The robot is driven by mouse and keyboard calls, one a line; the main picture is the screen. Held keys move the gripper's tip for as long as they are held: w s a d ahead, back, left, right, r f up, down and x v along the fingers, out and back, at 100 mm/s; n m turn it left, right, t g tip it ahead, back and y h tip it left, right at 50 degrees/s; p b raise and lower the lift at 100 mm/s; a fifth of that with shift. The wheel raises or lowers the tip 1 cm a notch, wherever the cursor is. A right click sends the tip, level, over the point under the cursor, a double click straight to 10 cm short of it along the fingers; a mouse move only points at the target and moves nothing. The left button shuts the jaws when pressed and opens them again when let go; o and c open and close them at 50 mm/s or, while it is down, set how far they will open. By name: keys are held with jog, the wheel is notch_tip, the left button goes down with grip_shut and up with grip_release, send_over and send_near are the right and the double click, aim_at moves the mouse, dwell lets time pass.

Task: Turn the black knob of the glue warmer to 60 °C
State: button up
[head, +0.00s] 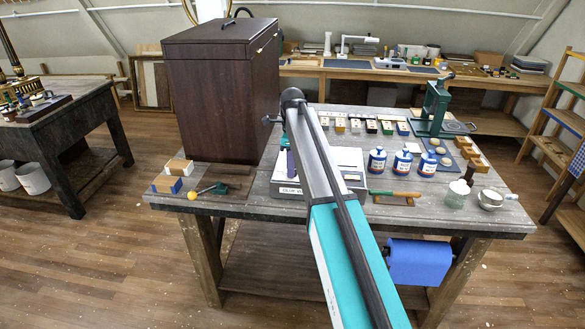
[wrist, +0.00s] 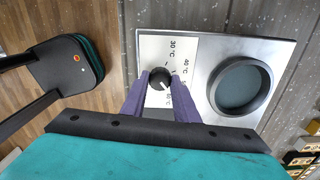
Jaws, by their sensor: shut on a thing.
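The glue warmer (wrist: 205,118) lies under my gripper in the wrist view, a metal plate with a round dark-rimmed pot (wrist: 240,86) and a white dial panel. In the head view the warmer (head: 349,160) is partly covered by my arm. Its black knob (wrist: 160,84) sits between the two purple fingers of my gripper (wrist: 159,76), which is shut on it. The knob's white pointer mark slants to the lower right in the picture. Labels for 30 °C and 40 °C show; a label below the knob is too small to read surely. The head view hides the knob.
A large dark wooden box (head: 222,95) stands left of my arm. A green press (head: 435,105) and a row of sample blocks (head: 372,127) are farther back.

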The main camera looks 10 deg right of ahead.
jog(key=shift+m, duration=1.6)
jog(key=o, duration=1.1)
jog(key=shift+c, duration=0.2)
jog(key=shift+r, duration=0.1)
jog(key=shift+r+b, duration=0.45)
jog(key=shift+r, duration=0.3)
notch_tip(320, 180, up, 12)
jog(key=b, duration=0.3)
jog(key=shift+s, duration=0.1)
